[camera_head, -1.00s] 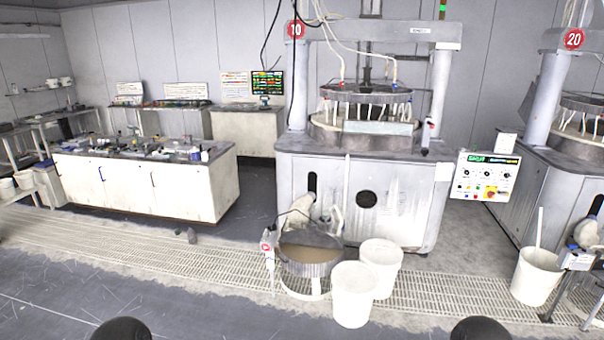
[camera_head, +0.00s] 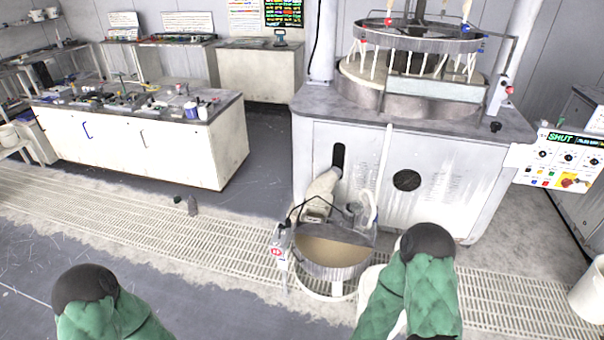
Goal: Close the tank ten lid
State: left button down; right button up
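The tank (camera_head: 335,263) is a round grey vessel on a low stand in front of the machine. Brown liquid (camera_head: 332,250) shows inside, so its top is at least partly open. Grey and black parts, including a thin black bar, are at its back rim; I cannot tell which part is the lid. A small red-marked tag is on its left side. My two arms show at the bottom as green sleeves with dark rounded joints, one at lower left and one just right of the tank. Neither gripper is in view.
The polishing machine (camera_head: 390,185) stands behind the tank. A pale hose runs from it to the tank. A control panel (camera_head: 565,160) reading "SHUT" is at right. A white bucket (camera_head: 590,290) is at the right edge.

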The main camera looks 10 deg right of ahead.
aim_at(333, 232)
jog(key=i+j+z, duration=0.1)
jog(key=i+z, duration=0.15)
jog(key=i, duration=0.3)
jog(key=i+j+z, duration=0.25)
jog(key=i, duration=0.25)
jog(key=i+z, duration=0.4)
jog(key=i+j+z, duration=0.2)
jog(key=z, duration=0.15)
jog(key=i+j+z, duration=0.25)
jog(key=z, duration=0.15)
jog(key=i+j+z, duration=0.25)
jog(key=z, duration=0.15)
